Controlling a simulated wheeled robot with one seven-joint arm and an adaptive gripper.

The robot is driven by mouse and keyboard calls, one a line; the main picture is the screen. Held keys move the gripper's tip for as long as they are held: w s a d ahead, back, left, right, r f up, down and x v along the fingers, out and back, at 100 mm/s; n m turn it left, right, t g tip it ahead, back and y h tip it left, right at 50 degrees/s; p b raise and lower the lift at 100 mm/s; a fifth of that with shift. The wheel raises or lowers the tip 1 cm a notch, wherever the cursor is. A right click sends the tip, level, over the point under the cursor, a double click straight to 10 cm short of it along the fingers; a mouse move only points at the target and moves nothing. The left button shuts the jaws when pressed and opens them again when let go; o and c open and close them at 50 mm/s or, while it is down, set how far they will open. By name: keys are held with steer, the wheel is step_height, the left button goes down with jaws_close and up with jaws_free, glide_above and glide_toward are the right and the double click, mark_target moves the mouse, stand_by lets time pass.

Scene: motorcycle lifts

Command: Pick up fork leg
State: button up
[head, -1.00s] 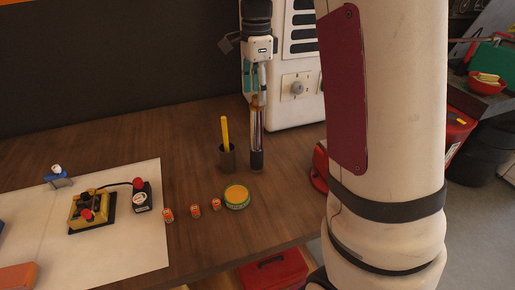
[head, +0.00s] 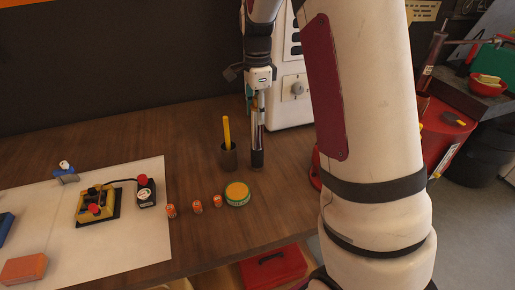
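The fork leg (head: 257,143) looks like a slim, shiny upright tube with a black lower end, on the wooden workbench beside a dark cup. My gripper (head: 256,104) points straight down at the tube's upper part, in front of the dark back panel. Its fingers overlap the tube's top in this view and hide part of it. They are too small to tell whether they are closed on the tube or only around it. I cannot tell whether the tube's lower end touches the bench.
The dark cup (head: 228,158) with a yellow stick stands just left of the tube. A green-yellow round tin (head: 237,194) and small orange cans (head: 197,206) lie in front. A white cabinet (head: 292,100) is close behind. My arm blocks the view right of centre.

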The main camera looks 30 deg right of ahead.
jaws_close()
steer(key=shift+r, duration=0.1)
